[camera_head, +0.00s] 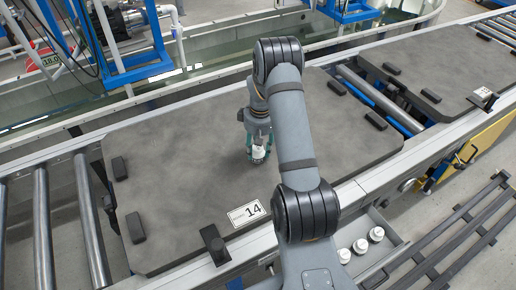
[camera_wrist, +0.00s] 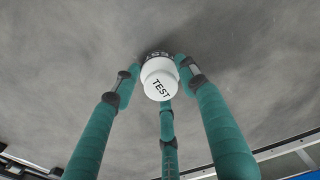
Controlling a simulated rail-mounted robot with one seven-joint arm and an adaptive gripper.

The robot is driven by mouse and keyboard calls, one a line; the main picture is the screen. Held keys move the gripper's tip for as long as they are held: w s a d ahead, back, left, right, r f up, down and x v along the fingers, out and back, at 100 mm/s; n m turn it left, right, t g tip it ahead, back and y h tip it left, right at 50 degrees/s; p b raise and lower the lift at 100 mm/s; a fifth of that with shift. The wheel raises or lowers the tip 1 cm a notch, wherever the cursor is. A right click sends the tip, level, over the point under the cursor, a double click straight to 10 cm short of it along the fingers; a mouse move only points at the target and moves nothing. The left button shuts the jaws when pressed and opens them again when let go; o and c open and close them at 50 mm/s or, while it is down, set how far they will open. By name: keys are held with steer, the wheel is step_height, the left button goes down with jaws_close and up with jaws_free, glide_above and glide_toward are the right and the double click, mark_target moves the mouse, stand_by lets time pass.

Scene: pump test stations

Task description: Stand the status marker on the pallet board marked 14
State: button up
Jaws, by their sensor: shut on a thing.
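The status marker (camera_wrist: 160,80) is a white, round-topped piece with "TEST" on it and a dark lower band. My gripper (camera_head: 258,150) is shut on it, with teal fingers around it in the wrist view (camera_wrist: 158,92). The marker also shows in the head view (camera_head: 258,153), low over or on the grey pallet board. I cannot tell whether its base touches the board. The pallet board (camera_head: 180,190) carries a white label reading 14 (camera_head: 246,213) at its front edge. My arm covers part of the board's right side.
Several white markers (camera_head: 360,246) stand in a tray at the front right. Dark raised blocks (camera_head: 135,227) line the board's edges, and a post (camera_head: 214,243) stands near the label. Another pallet board (camera_head: 450,70) lies at the right beyond rollers. The board's left area is clear.

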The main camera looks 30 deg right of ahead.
mark_target(259, 149)
steer(key=shift+f, duration=0.1)
steer(key=o, duration=1.2)
steer(key=r, duration=0.8)
steer(key=s+r+p, duration=0.1)
steer(key=r, duration=0.3)
steer(key=shift+d+r, duration=0.1)
steer(key=shift+r, duration=0.1)
steer(key=shift+o, duration=0.9)
